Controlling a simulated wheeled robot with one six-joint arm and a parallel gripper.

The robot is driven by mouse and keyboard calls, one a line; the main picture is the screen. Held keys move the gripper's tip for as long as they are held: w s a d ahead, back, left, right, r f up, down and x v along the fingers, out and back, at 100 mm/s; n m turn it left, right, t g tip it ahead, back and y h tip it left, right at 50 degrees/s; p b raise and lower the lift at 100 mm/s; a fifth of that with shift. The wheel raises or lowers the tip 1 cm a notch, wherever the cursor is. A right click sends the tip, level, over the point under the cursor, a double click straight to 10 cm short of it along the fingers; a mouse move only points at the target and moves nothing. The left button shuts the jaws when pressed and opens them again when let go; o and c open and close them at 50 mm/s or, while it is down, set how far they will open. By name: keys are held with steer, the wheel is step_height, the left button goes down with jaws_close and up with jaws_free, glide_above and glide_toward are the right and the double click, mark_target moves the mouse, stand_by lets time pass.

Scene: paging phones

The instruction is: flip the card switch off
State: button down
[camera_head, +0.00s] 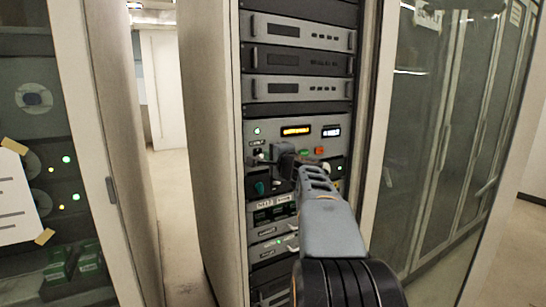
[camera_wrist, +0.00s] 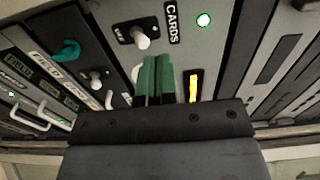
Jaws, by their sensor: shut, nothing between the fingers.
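The card switch (camera_wrist: 141,37) is a small pale toggle on a dark plate, beside the "CARDS" label (camera_wrist: 172,22) in the wrist view. A green lamp (camera_wrist: 204,19) next to the label is lit. My gripper (camera_wrist: 157,62) is shut and empty. Its green fingertips point at the panel just below the switch in the wrist view, with a small gap showing between them and the knob. In the head view my gripper (camera_head: 270,160) is in front of the grey panel (camera_head: 338,148) and partly hides its lower left controls. The toggle's on or off position is unclear.
Near the fingers in the wrist view are another toggle (camera_wrist: 96,80), a teal knob (camera_wrist: 67,50) and an amber display (camera_wrist: 193,85). In the head view, rack units (camera_head: 300,60) sit above the panel, and a glass-doored cabinet (camera_head: 440,130) stands to the right.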

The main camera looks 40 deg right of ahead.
mark_target(257, 148)
steer(key=shift+w+d+p, duration=0.2)
steer(key=shift+w, duration=1.35)
steer(key=shift+w+d+p, duration=0.15)
steer(key=shift+w+d, duration=0.05)
steer(key=shift+w, duration=1.3)
